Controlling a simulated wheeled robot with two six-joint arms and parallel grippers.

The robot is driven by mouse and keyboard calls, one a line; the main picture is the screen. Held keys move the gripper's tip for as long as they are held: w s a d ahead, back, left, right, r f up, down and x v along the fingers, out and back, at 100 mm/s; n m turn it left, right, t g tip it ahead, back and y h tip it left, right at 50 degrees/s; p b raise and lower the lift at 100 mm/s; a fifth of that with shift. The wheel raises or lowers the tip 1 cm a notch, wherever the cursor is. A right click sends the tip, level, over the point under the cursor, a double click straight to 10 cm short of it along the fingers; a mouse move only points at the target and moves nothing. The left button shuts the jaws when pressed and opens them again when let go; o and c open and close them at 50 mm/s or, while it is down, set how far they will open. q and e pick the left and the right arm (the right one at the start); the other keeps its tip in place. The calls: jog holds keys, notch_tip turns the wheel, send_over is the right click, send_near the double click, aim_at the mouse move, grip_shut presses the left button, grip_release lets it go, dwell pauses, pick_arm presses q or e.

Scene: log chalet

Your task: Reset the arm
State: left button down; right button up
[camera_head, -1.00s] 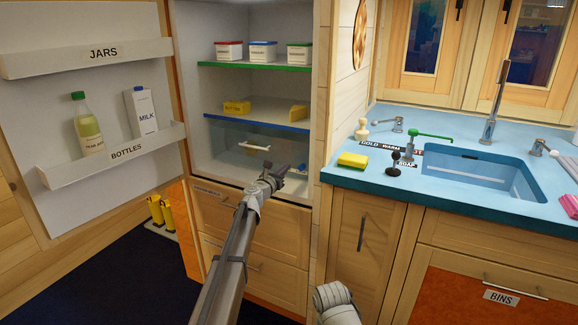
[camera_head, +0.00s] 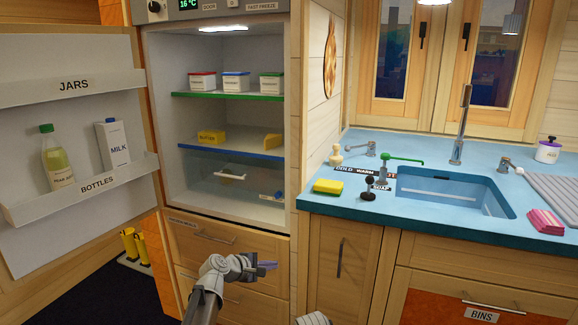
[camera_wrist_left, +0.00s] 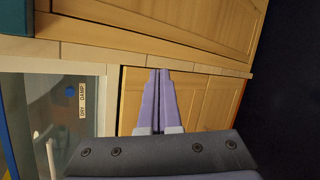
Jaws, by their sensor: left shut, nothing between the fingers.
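My left gripper (camera_head: 265,267) is in front of the wooden drawers below the open fridge, apart from the drawer fronts as far as I can see. Its purple fingers are together and empty; they also show in the left wrist view (camera_wrist_left: 158,102), pointing at wooden fronts. My left arm comes in from the lower left and is bent at the wrist.
The fridge door (camera_head: 60,110) stands open at left, holding a juice bottle (camera_head: 56,158) and milk carton (camera_head: 113,145). Inside are tubs on the green shelf (camera_head: 225,97) and a clear drawer (camera_head: 225,178). The blue counter (camera_head: 400,217) with its sink is at right.

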pick_arm(q)
jog(key=s+a+f+m+g+y, duration=0.3)
jog(key=s+f+m, duration=0.15)
jog(key=s, duration=0.45)
jog(key=s+a+f+m+g+y, duration=0.25)
jog(key=s+m, duration=0.35)
jog(key=s, duration=0.3)
jog(key=s+a+f+m+g+y, duration=0.3)
jog(key=s+a+f+m, duration=0.15)
jog(key=s, duration=0.45)
jog(key=s+d+m, duration=0.4)
jog(key=s+d, duration=0.1)
jog(key=d, duration=0.6)
notch_tip(320, 180, up, 28)
jog(key=p, duration=2.7)
jog(key=shift+w+f+g+y, duration=0.15)
jog(key=shift+f+g+y, duration=0.1)
jog(key=shift+g+y, duration=0.15)
